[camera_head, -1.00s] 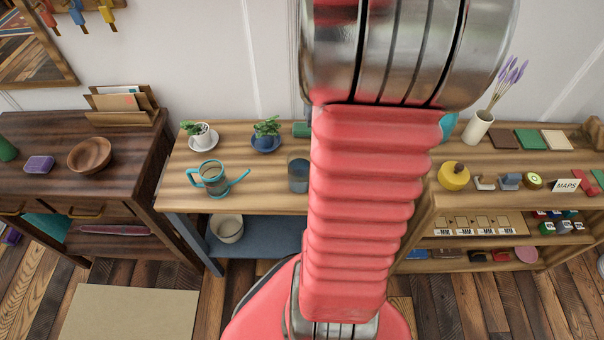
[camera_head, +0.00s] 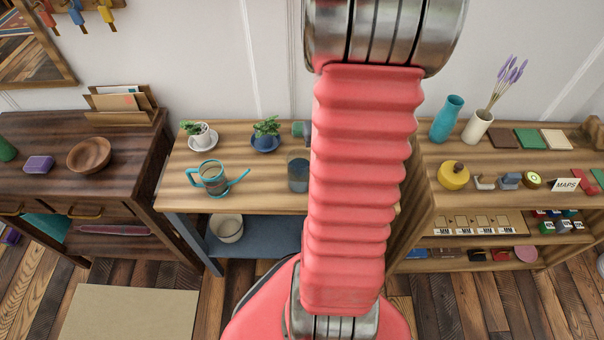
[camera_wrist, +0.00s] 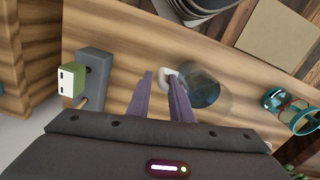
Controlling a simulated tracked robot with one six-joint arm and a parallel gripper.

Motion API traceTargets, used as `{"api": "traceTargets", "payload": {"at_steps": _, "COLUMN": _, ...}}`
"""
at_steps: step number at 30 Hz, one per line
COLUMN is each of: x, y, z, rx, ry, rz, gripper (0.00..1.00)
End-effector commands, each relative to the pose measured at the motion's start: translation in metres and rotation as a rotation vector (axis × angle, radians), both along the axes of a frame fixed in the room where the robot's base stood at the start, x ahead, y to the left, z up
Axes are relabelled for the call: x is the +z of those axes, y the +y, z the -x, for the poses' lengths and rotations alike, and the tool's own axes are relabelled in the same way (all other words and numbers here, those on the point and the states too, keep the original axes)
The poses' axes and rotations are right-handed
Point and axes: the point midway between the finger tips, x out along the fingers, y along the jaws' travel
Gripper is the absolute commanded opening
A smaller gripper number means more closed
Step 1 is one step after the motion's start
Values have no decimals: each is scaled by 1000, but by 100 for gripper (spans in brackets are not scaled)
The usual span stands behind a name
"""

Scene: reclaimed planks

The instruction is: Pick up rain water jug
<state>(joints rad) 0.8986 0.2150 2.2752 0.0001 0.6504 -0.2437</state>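A see-through jug with a blue-grey tint (camera_head: 298,173) stands upright on the middle wooden table, just left of my arm. In the wrist view the jug (camera_wrist: 205,92) has a pale handle on the side facing my gripper. My gripper (camera_wrist: 161,74) is open, with its two dark purple fingers apart. The tip of the right finger overlaps the handle in the picture; I cannot tell whether they touch. My arm hides the gripper in the head view.
A teal-trimmed watering can (camera_head: 213,179) stands left of the jug. Two potted plants (camera_head: 266,133) (camera_head: 199,135) are behind. A green block (camera_wrist: 72,80) on a grey stand (camera_wrist: 95,76) lies on the gripper's other side. A shelf with a teal vase (camera_head: 446,119) stands right.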

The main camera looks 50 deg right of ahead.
Motion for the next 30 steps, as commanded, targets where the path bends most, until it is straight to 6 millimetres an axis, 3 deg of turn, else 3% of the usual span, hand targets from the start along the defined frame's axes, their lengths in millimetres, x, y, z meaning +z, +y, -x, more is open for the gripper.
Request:
{"api": "traceTargets", "payload": {"at_steps": 6, "x": -27, "y": 2, "z": -2, "rx": 1, "ry": 3, "rz": -3, "gripper": 19}}
{"api": "traceTargets", "payload": {"at_steps": 12, "x": -41, "y": 2, "z": -2, "rx": 1, "ry": 1, "rz": -2, "gripper": 19}}
{"api": "traceTargets", "payload": {"at_steps": 30, "x": -42, "y": 2, "z": -2, "rx": 1, "ry": 1, "rz": -1, "gripper": 17}}
